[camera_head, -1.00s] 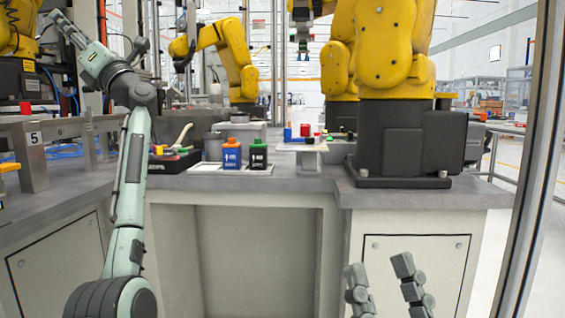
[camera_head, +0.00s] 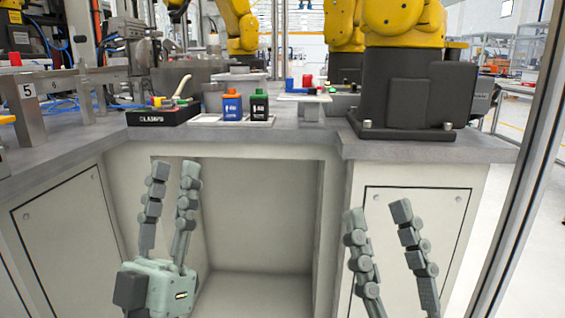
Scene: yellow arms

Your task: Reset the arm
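My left gripper (camera_head: 174,172) is in the lower left of the head view, in front of the bench's open recess. Its fingers point up, stand apart and hold nothing. My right gripper (camera_head: 374,212) is at the lower right, in front of the white cabinet panel. Its fingers also point up, stand apart and are empty. The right gripper's base is cut off by the bottom edge of the picture. Both grippers are below the height of the bench top.
The grey bench top (camera_head: 318,143) carries a blue bottle (camera_head: 232,106), a black bottle (camera_head: 260,106) and a black tray (camera_head: 163,118) marked CLAMPS. A yellow robot arm on a dark base (camera_head: 415,90) stands at the right. A metal post (camera_head: 527,175) rises at far right.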

